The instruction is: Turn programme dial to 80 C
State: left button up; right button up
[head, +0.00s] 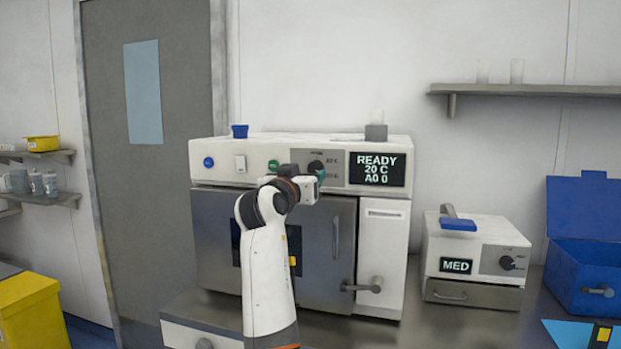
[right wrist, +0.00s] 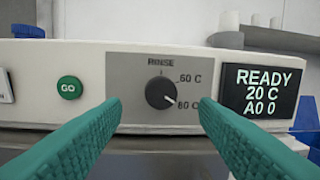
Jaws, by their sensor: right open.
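The programme dial (right wrist: 160,94) is a black round knob on a grey panel (right wrist: 125,72) marked RINSE, 60 C and 80 C. In the head view the dial (head: 315,166) is partly hidden by my right gripper (head: 320,175). The display (head: 377,169) reads READY, 20 C, A0 0. My left gripper is not in view.
A green GO button (right wrist: 69,87) sits left of the dial panel. The washer's steel door (head: 325,250) with its handle is below. A smaller unit with a MED display (head: 456,266) and a blue box (head: 585,245) stand to the right on the counter.

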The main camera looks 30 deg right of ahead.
jog(key=b+v, duration=0.1)
jog(key=v, duration=0.6)
jog(key=shift+s+a, duration=0.15)
jog(key=shift+a, duration=0.05)
